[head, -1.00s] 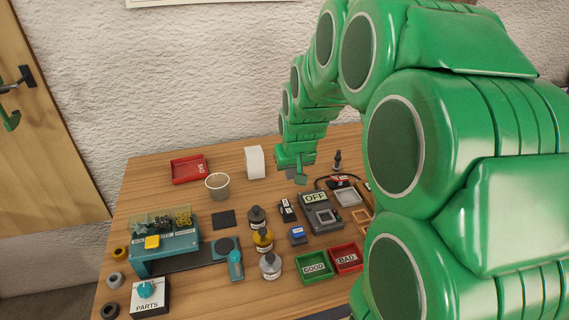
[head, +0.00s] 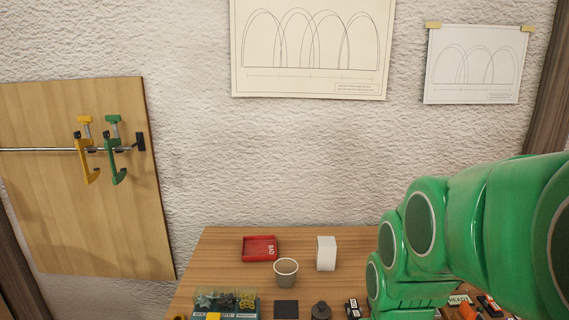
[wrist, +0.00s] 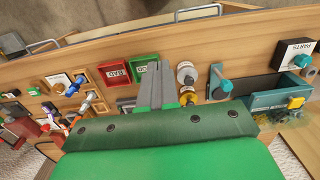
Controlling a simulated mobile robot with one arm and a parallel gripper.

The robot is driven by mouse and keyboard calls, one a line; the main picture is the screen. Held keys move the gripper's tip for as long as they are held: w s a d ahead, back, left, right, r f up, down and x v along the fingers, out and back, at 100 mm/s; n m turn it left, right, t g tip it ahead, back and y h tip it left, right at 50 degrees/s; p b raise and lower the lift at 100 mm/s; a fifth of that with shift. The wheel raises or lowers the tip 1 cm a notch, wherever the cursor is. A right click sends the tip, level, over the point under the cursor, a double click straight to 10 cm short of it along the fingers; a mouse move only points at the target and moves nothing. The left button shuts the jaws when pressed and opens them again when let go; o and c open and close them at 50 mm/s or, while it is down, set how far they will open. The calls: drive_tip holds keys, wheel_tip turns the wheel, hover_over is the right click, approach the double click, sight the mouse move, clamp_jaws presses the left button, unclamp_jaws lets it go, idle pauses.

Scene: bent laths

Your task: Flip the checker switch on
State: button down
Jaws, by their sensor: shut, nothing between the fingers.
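The checker with its OFF display, seen in the earlier head view, is out of sight in the head view now, behind my arm or below the frame. In the wrist view a grey patch (wrist: 126,103) shows left of my fingers; I cannot tell whether it is the checker. No switch can be made out. My gripper (wrist: 160,68) is shut and empty, over the table in the wrist view. In the head view my green arm covers the lower right and hides the gripper.
In the wrist view a red BAD tray (wrist: 115,74) and a green GOOD tray (wrist: 145,68) lie beyond the fingers, with bottles (wrist: 186,75) to the right. The head view shows a white block (head: 326,254), a cup (head: 286,272) and a red tray (head: 260,249) on the table.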

drive_tip(key=s+g, duration=0.1)
drive_tip(key=s, duration=0.7)
drive_tip(key=shift+a, duration=0.25)
drive_tip(key=c, duration=1.7)
unclamp_jaws()
drive_tip(key=shift+s, duration=0.25)
drive_tip(key=o, duration=0.3)
drive_tip(key=shift+w+r, duration=0.1)
drive_tip(key=o, duration=0.5)
drive_tip(key=w, duration=0.4)
drive_tip(key=shift+w+r, duration=0.25)
drive_tip(key=shift+w, duration=0.1)
drive_tip(key=t, duration=0.1)
hover_over(353, 301)
wheel_tip(353, 301, down, 11)
drive_tip(key=shift+f, duration=3.95)
